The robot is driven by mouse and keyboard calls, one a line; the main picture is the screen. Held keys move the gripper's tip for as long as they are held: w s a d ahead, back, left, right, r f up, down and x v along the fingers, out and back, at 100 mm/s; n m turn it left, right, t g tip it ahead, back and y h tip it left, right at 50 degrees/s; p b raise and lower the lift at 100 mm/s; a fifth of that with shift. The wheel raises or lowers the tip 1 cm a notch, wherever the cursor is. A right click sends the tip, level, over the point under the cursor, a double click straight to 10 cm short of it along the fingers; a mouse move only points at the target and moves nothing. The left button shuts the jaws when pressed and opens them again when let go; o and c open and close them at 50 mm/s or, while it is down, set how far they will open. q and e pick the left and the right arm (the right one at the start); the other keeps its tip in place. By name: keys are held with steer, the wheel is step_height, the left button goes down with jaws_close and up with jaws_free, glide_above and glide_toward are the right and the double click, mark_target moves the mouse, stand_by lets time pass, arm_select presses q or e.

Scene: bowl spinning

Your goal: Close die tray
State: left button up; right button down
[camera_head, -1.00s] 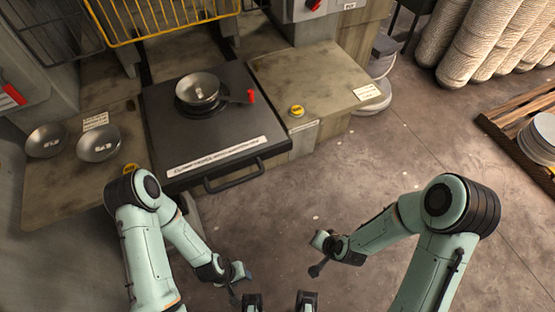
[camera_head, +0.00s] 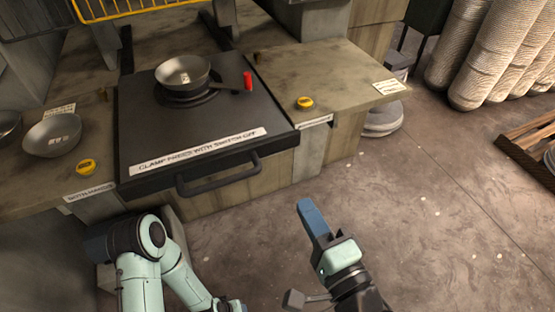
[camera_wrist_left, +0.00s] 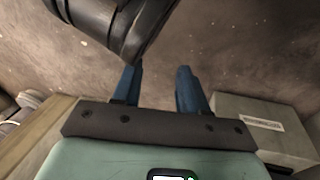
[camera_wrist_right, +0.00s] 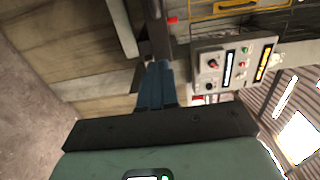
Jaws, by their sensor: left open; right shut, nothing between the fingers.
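The die tray (camera_head: 215,118) is a flat black slab, drawn out from the press with its front past the bench edge. A dark bar handle (camera_head: 219,176) is on its front. A metal bowl (camera_head: 183,71) sits on a round die on the tray. My right gripper (camera_head: 308,206) is shut and empty, to the right of and in front of the handle, apart from it. Its closed blue fingers show in the right wrist view (camera_wrist_right: 155,84). My left gripper (camera_head: 237,305) is at the bottom edge; its fingers stand apart with nothing between them in the left wrist view (camera_wrist_left: 157,85).
Yellow buttons sit on the bench left (camera_head: 86,167) and right (camera_head: 305,103) of the tray. Another bowl (camera_head: 53,135) rests at left. A yellow guard (camera_head: 140,8) is behind the tray. A control panel (camera_wrist_right: 232,67) shows in the right wrist view. The floor in front is clear.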

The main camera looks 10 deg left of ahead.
mark_target(271, 148)
arm_select(q)
steer(key=s+d+r+g+h+p, duration=0.1)
steer(key=s+d+r+p, duration=0.2)
steer(key=r, duration=0.3)
steer(key=shift+s+d+m+p, duration=0.2)
steer(key=shift+s+m+p, duration=0.1)
steer(key=shift+s+p, duration=0.5)
arm_select(e)
steer(key=x, duration=1.3)
steer(key=shift+w+a, duration=0.25)
